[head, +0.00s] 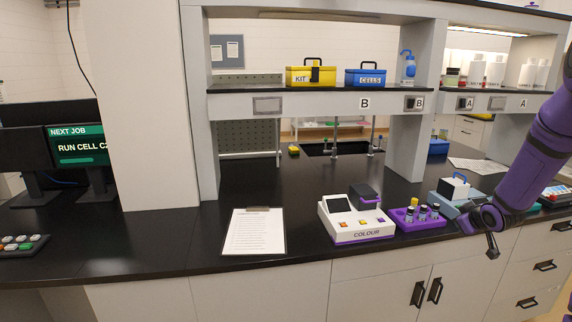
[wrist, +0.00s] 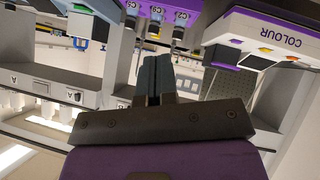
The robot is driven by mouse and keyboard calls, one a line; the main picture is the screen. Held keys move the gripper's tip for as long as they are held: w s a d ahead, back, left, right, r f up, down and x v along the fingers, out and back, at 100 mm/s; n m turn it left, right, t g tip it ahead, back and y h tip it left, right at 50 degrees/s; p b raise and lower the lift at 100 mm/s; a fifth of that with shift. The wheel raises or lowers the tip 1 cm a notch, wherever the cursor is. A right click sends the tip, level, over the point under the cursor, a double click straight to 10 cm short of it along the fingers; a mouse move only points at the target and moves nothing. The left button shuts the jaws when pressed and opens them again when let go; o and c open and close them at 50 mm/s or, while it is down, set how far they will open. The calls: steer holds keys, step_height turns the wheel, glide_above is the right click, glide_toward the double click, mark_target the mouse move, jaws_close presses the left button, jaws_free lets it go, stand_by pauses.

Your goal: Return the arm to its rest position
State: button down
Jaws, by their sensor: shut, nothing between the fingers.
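My purple arm comes in from the right edge of the head view. My gripper (head: 492,252) hangs at its end, in front of the counter's front edge and to the right of the purple vial rack (head: 408,226). In the wrist view, where the scene appears upside down, my gripper (wrist: 153,62) shows two dark fingers pressed together with nothing between them. The labelled vials in the rack (wrist: 200,14) are beyond the fingertips; the fingers look apart from them.
The white COLOUR instrument (head: 352,220) stands left of the rack. A blue-grey device (head: 448,198) stands behind my gripper. A clipboard (head: 254,232) lies on the black counter (head: 180,245). A shelf above holds a yellow KIT box (head: 310,76) and a blue CELLS box (head: 366,78).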

steer(key=s+a+r+m+g+h, duration=0.1)
steer(key=s+a+r, duration=0.5)
steer(key=a+r, duration=0.3)
steer(key=s+a+r+m+g+h, duration=0.1)
steer(key=s+a+r, duration=0.5)
steer(key=r, duration=0.6)
steer(key=s+a+r+g+y, duration=0.1)
steer(key=s+a, duration=0.4)
steer(key=s, duration=0.3)
steer(key=s+a+r+m+g+y, duration=0.1)
steer(key=s+a+r, duration=0.1)
steer(key=s+a, duration=0.3)
steer(key=s+a+r+y, duration=0.1)
steer(key=s+a, duration=0.4)
steer(key=s, duration=0.6)
steer(key=shift+r+m+g+y, duration=0.3)
steer(key=shift+r+g, duration=0.1)
